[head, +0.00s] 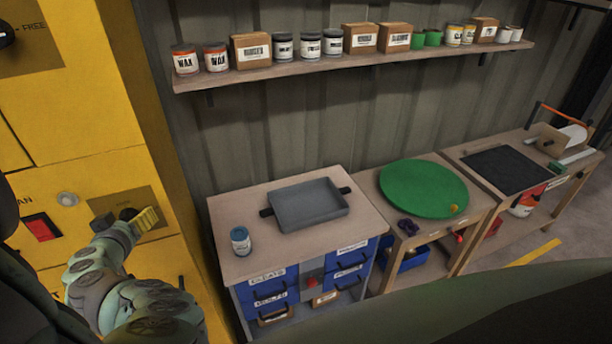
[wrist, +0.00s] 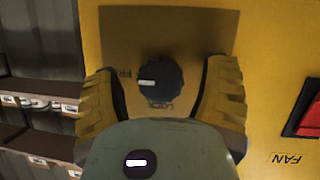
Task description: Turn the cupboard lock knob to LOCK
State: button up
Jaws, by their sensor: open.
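A round dark knob (wrist: 160,80) with a white pointer mark sits on a brown plate (wrist: 200,25) on a yellow cabinet in the wrist view. The mark points left, toward a partly hidden label beginning "FR". A label that seems to read LOCK, upside down, is below the knob. My gripper (wrist: 162,88) is open, one yellow finger on each side of the knob, with visible gaps. In the head view my gripper (head: 126,217) is at the same plate (head: 158,232) and mostly hides the knob.
A red switch (head: 42,228) marked FAN is left of my gripper in the head view; it also shows in the wrist view (wrist: 308,108). Another dark knob (head: 6,34) beside FREE is at upper left. A workbench (head: 235,205) with a grey tray (head: 308,204) stands right.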

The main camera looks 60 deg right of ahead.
dwell(0.4)
jog(key=shift+f, duration=0.1)
jog(key=c, duration=1.2)
